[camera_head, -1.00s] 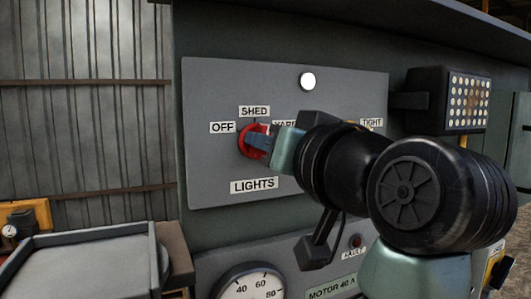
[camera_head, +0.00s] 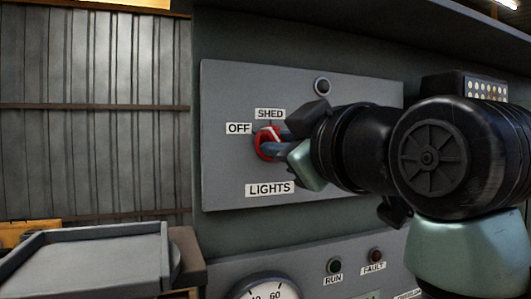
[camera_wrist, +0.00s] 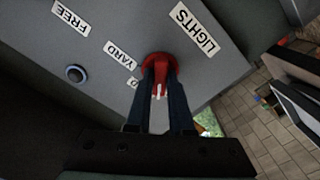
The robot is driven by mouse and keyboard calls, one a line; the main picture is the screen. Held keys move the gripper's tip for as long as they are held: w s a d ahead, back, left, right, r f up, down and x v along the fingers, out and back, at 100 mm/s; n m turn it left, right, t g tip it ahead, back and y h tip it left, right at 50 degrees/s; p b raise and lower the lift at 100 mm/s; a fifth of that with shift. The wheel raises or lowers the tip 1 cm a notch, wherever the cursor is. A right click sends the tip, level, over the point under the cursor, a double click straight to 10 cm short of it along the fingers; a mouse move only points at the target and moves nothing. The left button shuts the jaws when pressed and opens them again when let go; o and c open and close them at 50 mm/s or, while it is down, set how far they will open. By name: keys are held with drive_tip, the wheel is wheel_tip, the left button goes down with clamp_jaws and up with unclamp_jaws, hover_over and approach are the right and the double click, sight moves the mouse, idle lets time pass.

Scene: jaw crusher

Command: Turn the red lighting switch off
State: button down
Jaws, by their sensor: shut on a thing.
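The red lighting switch (camera_head: 262,143) is on a grey panel above the LIGHTS label (camera_head: 270,189). The OFF label (camera_head: 239,128) is at its left and the SHED label (camera_head: 270,114) above it. My gripper (camera_head: 272,146) comes in from the right, shut on the switch's handle. In the wrist view the two dark fingers (camera_wrist: 160,82) lie on either side of the red switch (camera_wrist: 157,61). A white mark on the handle shows between them, but I cannot tell exactly which label it points to. My fingers hide the OFF label there.
A round indicator lamp (camera_head: 322,86) above the switch is dark. A lower panel has a RUN lamp (camera_head: 334,266), a FAULT lamp (camera_head: 376,255) and a gauge (camera_head: 268,291). A grey tray (camera_head: 90,235) stands at the lower left. A floodlight (camera_head: 482,90) is partly hidden behind my arm.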

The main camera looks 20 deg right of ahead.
drive_tip(key=shift+n+b, duration=0.75)
drive_tip(key=shift+n, duration=1.55)
drive_tip(key=c, duration=0.8)
unclamp_jaws()
